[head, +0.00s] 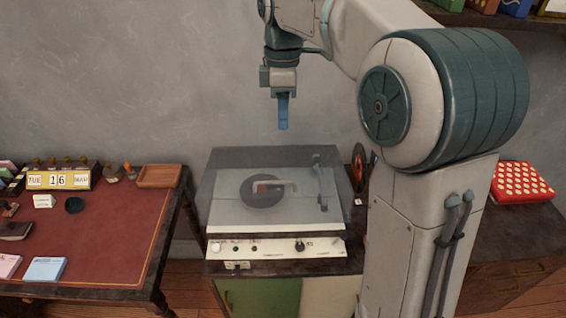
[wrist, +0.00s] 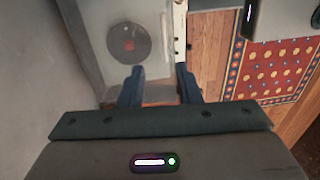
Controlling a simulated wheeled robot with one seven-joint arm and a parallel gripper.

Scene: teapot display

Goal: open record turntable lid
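The record turntable (head: 270,247) stands on a cabinet in the middle of the head view, its row of knobs facing front. Its translucent grey lid (head: 222,165) looks shut over the deck. A dark record with a reddish label shows through it. My gripper (head: 283,127) points down above the back part of the lid, apart from it. In the wrist view, the two blue fingers of my gripper (wrist: 158,76) are spread with an empty gap between them. The turntable (wrist: 152,25) lies beyond the fingertips there, with the record visible; the lid's edges are hard to make out.
A red-topped desk (head: 110,225) with a calendar block (head: 58,180) and small items stands at left. A red dotted box (head: 522,182) sits on a surface at right. The grey wall (head: 130,90) is close behind the turntable. A patterned rug (wrist: 270,70) shows in the wrist view.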

